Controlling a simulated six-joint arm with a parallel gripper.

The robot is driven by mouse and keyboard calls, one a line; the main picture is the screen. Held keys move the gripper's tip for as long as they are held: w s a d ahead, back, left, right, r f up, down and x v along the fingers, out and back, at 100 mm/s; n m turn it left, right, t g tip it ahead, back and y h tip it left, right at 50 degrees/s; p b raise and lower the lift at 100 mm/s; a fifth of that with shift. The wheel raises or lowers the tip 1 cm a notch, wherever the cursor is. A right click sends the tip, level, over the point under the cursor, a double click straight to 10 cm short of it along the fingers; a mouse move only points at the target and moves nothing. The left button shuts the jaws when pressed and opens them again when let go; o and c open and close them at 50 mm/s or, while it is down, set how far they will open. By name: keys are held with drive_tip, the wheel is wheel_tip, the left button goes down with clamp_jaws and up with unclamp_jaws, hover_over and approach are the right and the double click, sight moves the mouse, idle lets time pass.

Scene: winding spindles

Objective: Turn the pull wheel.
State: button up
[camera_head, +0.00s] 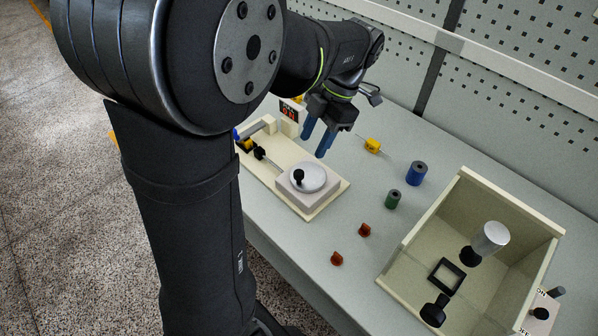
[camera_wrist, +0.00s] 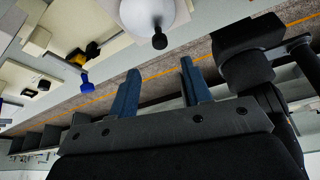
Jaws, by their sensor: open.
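The pull wheel (camera_head: 308,177) is a pale grey disc with a black knob (camera_head: 298,176) standing on it. It sits on a block at the front end of a cream base board (camera_head: 325,205). In the wrist view the wheel (camera_wrist: 140,12) shows at the top edge, partly cut off, with its black knob (camera_wrist: 159,41) towards me. My gripper (camera_head: 315,146) has two blue fingers, open and empty. It hangs above the board, apart from the wheel and knob. The fingers also show in the wrist view (camera_wrist: 160,92).
A small red-digit display (camera_head: 289,113) and a blue-tipped part (camera_head: 237,134) are at the board's back end. A yellow tool (camera_head: 372,145), blue spool (camera_head: 416,173), green spool (camera_head: 393,199) and red pieces (camera_head: 364,230) lie to the right. A cream open box (camera_head: 405,243) stands at front right.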

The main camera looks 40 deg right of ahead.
sight(299, 172)
drive_tip(key=x, duration=1)
drive_tip(key=shift+a+f, duration=0.1)
drive_tip(key=shift+f, duration=0.25)
clamp_jaws()
